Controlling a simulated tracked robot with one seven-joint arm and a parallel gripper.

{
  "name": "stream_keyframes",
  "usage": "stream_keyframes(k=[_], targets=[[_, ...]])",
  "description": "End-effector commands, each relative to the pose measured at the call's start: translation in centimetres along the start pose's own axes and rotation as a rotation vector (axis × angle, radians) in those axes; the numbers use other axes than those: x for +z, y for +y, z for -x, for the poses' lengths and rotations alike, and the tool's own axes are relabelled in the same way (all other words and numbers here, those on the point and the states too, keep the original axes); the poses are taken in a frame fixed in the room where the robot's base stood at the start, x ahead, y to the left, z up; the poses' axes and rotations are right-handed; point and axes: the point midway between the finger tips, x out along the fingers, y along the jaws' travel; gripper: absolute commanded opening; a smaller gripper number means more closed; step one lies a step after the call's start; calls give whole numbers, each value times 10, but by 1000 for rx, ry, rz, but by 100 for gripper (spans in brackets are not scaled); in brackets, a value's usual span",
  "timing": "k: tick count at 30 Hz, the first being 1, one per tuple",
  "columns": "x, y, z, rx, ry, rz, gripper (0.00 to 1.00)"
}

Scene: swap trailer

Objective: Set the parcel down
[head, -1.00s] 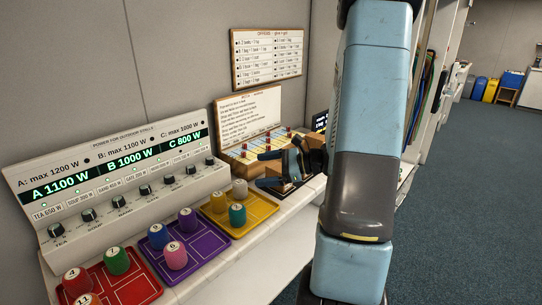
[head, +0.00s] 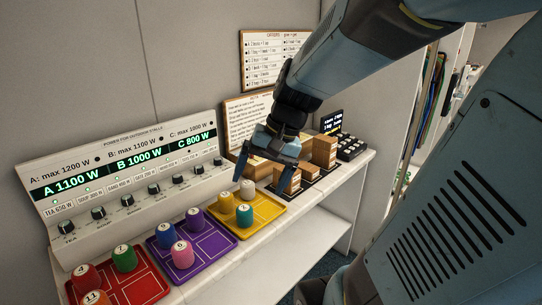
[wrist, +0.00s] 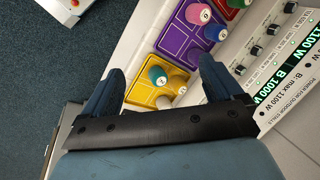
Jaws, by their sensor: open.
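Several brown cardboard parcels stand on the counter at centre right in the head view: one on a dark pad (head: 287,181), a taller one farther right (head: 325,151), and one behind my gripper (head: 258,169). I cannot tell which one the task means. My gripper (head: 262,177) is open, pointing down above the counter in front of the parcels, beside the yellow tray (head: 262,222). In the wrist view its two fingers (wrist: 164,76) are spread with nothing held between them. The parcels do not show in the wrist view. My gripper partly hides the ones behind it.
The yellow tray, purple tray (head: 217,256) and red tray (head: 142,283) hold numbered coloured cylinders. A power panel (head: 125,178) stands behind them along the wall. A dark keypad-like box (head: 350,147) sits at the counter's far right. The counter's front strip is bare.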

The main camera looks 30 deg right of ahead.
Motion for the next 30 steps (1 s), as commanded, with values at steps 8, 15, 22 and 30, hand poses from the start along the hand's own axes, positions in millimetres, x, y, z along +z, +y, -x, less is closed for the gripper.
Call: stream_keyframes(k=[8,15,22,30], targets=[[23,6,44,164,237,316,93],[33,8,69,241,375,472,93],[34,8,74,256,400,499,93],[34,8,74,255,399,497,93]])
